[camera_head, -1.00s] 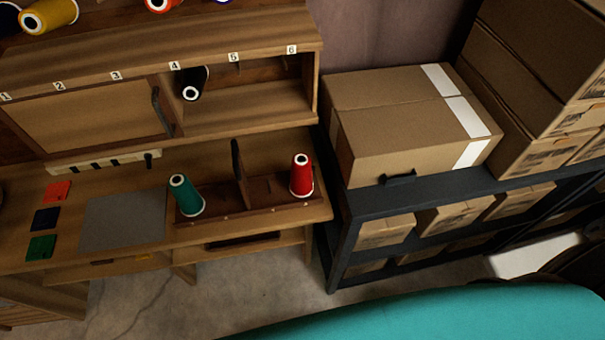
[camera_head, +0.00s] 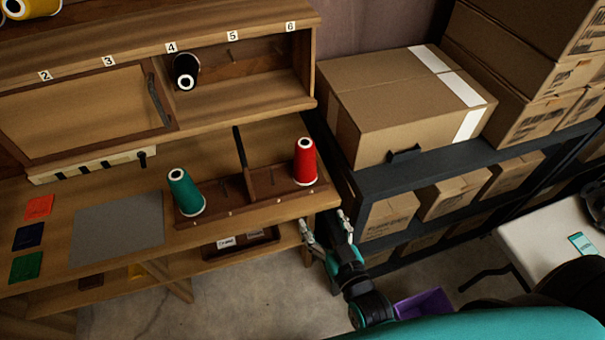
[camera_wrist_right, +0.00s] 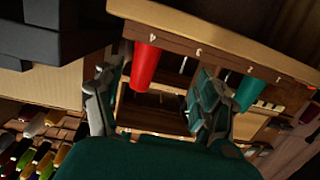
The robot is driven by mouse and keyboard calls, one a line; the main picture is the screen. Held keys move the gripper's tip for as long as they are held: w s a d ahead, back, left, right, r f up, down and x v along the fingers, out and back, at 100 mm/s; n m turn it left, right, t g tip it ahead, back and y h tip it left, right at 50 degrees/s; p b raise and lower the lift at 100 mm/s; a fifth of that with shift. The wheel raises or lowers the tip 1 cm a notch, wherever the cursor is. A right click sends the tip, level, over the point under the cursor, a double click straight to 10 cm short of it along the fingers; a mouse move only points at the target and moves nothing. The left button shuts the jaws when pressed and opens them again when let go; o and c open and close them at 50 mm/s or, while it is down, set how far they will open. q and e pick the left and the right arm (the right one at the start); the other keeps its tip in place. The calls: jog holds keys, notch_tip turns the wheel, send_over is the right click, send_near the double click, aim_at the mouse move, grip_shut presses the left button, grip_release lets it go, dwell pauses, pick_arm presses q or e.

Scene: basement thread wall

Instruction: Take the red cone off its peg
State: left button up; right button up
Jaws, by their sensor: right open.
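The red cone (camera_head: 305,162) stands upright on its peg at the right end of the wooden peg rack (camera_head: 262,205) on the bench. The teal cone (camera_head: 186,192) stands at the rack's left end. My right gripper (camera_head: 325,222) is open and empty, in front of the bench's right edge, lower in the picture than the red cone and apart from it. In the right wrist view, the red cone (camera_wrist_right: 146,65) shows beyond my open fingers (camera_wrist_right: 160,95), nearer the left one. The teal cone (camera_wrist_right: 246,92) shows there at the right. My left gripper is not in view.
A dark metal shelf (camera_head: 440,168) with a large cardboard box (camera_head: 400,105) stands just right of the bench. A black cone (camera_head: 186,72) sits in the upper cabinet. A grey mat (camera_head: 118,230) and colored cards lie at left. A white table (camera_head: 560,240) is at right.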

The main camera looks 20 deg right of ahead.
notch_tip(320, 180, up, 6)
jog(key=t, duration=0.2)
send_near(309, 160)
jog(key=shift+m+h, duration=0.3)
jog(key=shift+h, duration=0.1)
jog(key=w, duration=0.2)
jog(key=w+p, duration=0.1)
jog(key=w, duration=0.1)
jog(key=w+a, duration=0.1)
jog(key=w, duration=0.1)
jog(key=shift+w+a+r+p, duration=0.1)
jog(key=shift+w+r+p, duration=0.2)
jog(key=shift+w+p, duration=0.1)
jog(key=w, duration=0.2)
jog(key=w+p, duration=0.1)
jog(key=w, duration=0.2)
jog(key=shift+w+d, duration=0.2)
jog(key=shift+w, duration=0.3)
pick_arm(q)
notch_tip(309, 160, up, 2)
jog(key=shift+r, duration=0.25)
pick_arm(e)
jog(key=shift+s, duration=0.1)
jog(key=shift+c, duration=0.3)
